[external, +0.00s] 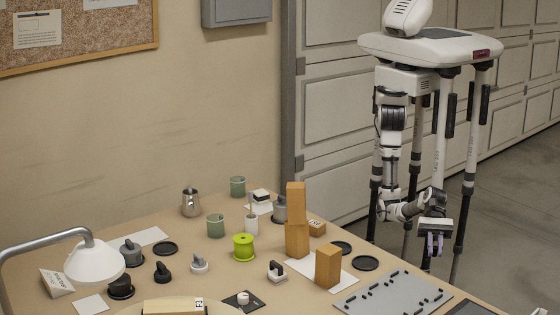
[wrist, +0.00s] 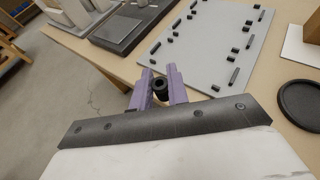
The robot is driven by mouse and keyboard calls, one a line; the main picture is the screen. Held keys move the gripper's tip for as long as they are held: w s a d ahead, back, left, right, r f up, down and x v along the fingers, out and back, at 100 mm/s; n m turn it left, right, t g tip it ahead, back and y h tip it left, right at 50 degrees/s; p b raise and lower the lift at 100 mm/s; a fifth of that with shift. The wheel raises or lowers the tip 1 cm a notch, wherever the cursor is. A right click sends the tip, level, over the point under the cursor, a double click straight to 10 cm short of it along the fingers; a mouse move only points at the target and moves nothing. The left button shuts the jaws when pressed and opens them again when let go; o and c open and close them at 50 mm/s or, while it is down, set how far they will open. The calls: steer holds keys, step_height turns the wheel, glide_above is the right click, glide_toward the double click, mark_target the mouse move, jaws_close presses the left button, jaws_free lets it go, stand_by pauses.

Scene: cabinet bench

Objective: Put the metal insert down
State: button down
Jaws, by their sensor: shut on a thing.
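My gripper (external: 434,246) hangs off the right edge of the table in the external view. In the wrist view its purple fingers (wrist: 162,92) are shut on a small dark, round, ring-like piece (wrist: 160,86), which I take to be the metal insert. The piece is held between the fingertips, in front of the table edge. In the external view the held piece is too small to make out.
A grey board (external: 378,297) with several black pegs and slots lies near the table's right edge; it also shows in the wrist view (wrist: 190,62). A dark tray (wrist: 118,42) lies beside it. Wooden blocks (external: 328,267) and black discs (external: 365,263) stand nearby.

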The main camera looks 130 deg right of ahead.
step_height(320, 180, up, 22)
steer(key=f, duration=0.1)
steer(key=w+d+r+m+t+h, duration=0.1)
steer(key=w+d+m+t+h, duration=0.2)
steer(key=w+d+m+h, duration=0.9)
steer(key=m+g+h, duration=0.7)
steer(key=m+h, duration=0.1)
glide_above(276, 233)
step_height(276, 233, down, 18)
steer(key=shift+f, duration=0.2)
steer(key=shift+d+h, duration=0.1)
steer(key=shift+h, duration=0.2)
step_height(276, 233, down, 9)
steer(key=shift+f+p, duration=0.15)
steer(key=shift+p, duration=0.85)
steer(key=shift+f, duration=0.15)
